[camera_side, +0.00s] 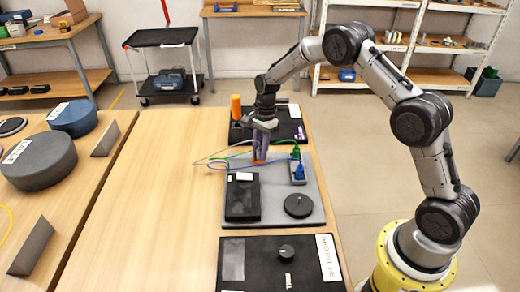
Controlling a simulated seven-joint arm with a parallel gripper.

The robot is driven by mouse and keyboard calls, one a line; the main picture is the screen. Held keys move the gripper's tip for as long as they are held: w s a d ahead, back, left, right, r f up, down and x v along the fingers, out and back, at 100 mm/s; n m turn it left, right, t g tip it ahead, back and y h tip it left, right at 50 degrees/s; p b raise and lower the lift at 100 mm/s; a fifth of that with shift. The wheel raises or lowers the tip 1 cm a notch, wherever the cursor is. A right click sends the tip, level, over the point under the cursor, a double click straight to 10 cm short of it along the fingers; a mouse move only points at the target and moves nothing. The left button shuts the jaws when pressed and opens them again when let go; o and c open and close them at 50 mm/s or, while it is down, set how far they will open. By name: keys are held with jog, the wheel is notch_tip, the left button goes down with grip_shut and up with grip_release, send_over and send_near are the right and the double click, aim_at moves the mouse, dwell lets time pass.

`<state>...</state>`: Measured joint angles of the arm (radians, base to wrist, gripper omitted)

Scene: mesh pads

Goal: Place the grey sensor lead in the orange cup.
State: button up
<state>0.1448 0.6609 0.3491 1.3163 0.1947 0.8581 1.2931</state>
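My gripper (260,156) points down over the grey board (273,208), at its back edge. Its fingers look close together, but the gap and anything between them are too small to make out. A thin pale grey lead (206,160) runs from near the fingers out over the wooden table to the left. Its other end is hidden behind the gripper. An upright orange cylinder (236,107), which may be the orange cup, stands on the black pad at the back, behind and left of the gripper.
Green and blue leads run beside the grey one to a green plug (296,152) and a blue plug (299,171) on a grey block. A black box (242,198) and a round black disc (298,206) occupy the board.

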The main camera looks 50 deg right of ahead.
jog(key=o, duration=0.4)
jog(key=shift+r, duration=0.1)
jog(key=r, duration=0.4)
jog(key=d+r, duration=0.1)
jog(key=r, duration=0.7)
jog(key=shift+d+r, duration=0.1)
jog(key=shift+d, duration=0.3)
jog(key=s+a+r+n+t+h, duration=0.1)
jog(key=s+a+r+n+t, duration=0.25)
jog(key=s+r+n, duration=0.9)
jog(key=s+n, duration=0.1)
jog(key=s, duration=0.6)
jog(key=s+a+n+t, duration=0.1)
jog(key=s+n, duration=0.1)
jog(key=s, duration=0.5)
jog(key=s+a+n+t, duration=0.1)
jog(key=s+n, duration=0.1)
jog(key=s, duration=0.6)
jog(key=shift+a+n+h, duration=0.2)
jog(key=shift+n+h, duration=0.05)
jog(key=shift+h, duration=0.15)
